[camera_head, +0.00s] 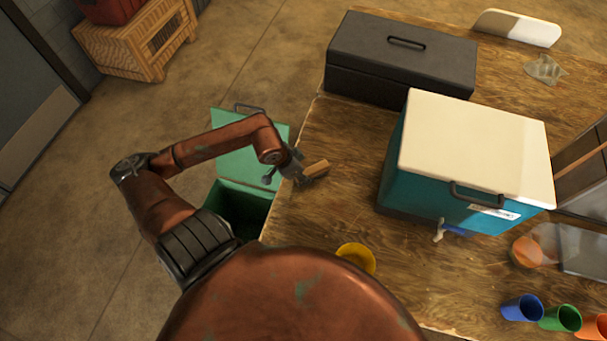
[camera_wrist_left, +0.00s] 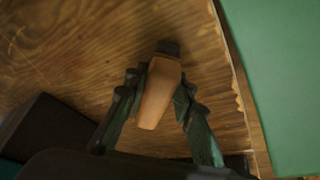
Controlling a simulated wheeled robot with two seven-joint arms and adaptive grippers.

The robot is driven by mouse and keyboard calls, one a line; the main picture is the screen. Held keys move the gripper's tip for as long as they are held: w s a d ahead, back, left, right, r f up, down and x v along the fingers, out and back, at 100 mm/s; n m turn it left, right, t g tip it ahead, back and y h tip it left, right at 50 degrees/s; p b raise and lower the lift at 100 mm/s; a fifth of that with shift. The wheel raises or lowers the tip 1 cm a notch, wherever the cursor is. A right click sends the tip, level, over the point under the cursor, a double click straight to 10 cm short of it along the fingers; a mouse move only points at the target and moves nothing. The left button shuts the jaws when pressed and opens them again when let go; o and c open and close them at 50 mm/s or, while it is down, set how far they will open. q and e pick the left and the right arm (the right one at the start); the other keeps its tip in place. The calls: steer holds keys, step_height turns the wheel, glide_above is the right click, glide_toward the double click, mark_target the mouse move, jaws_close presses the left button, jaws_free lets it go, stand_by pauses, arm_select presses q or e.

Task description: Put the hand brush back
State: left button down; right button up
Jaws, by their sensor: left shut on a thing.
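The hand brush (camera_head: 317,168) shows as a small light-wood piece at the table's left edge. In the left wrist view its tan wooden body (camera_wrist_left: 159,92) has a dark end. My left gripper (camera_head: 300,172) is shut on it, with a finger on each side in the wrist view. I cannot tell whether the brush touches the table or hangs just above it. My right gripper is not in view.
A green bin (camera_head: 228,205) with its lid (camera_head: 250,150) up stands left of the wooden table (camera_head: 335,215). A dark toolbox (camera_head: 400,62) and a teal cooler (camera_head: 410,195) with a white lid stand on the table. A yellow cup (camera_head: 356,258) is near the front edge.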

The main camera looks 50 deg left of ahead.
arm_select(q)
steer(key=c, duration=1.6)
jaws_free()
steer(key=shift+r, duration=0.2)
steer(key=p+v, duration=0.3)
steer(key=v, duration=0.8)
steer(key=shift+s+a+r, duration=0.1)
steer(key=shift+s+r, duration=0.1)
steer(key=shift+r, duration=0.15)
